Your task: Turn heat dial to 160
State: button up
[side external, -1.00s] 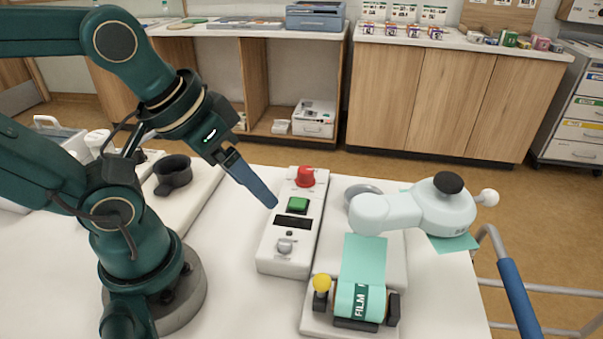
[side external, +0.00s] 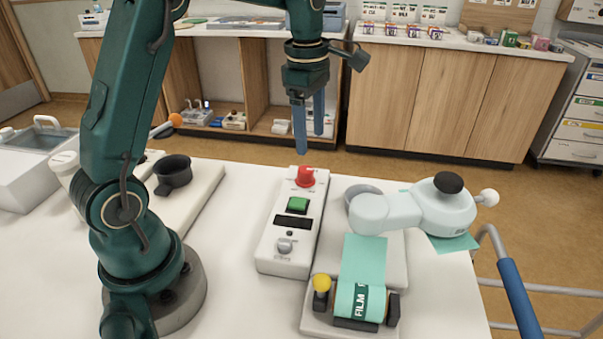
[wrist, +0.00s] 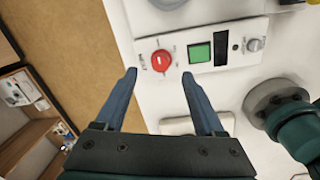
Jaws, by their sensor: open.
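The control box (side external: 268,251) stands on the white table and carries a red dial (side external: 305,176) at its far end. A green button (side external: 297,204), a dark display (side external: 292,221) and a small grey knob (side external: 284,245) follow towards the near end. The scale marks around the dial are too small to read. My gripper (side external: 310,136) is open, points down and is empty above the far end of the box. In the wrist view the red dial (wrist: 161,61) shows ahead of the two blue fingers, between their lines and apart from them.
A pale green device with a black knob (side external: 448,182) stands right of the box. A film roll holder with a yellow knob (side external: 321,283) sits in front of it. A blue-handled rail (side external: 520,295) is at the right.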

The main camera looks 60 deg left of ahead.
aim_at(305, 169)
jog(key=shift+g, duration=0.4)
jog(key=f, duration=0.3)
jog(key=a+f, duration=0.1)
jog(key=f, duration=0.2)
jog(key=shift+a+f, duration=0.15)
jog(key=shift+f, duration=0.8)
grip_shut()
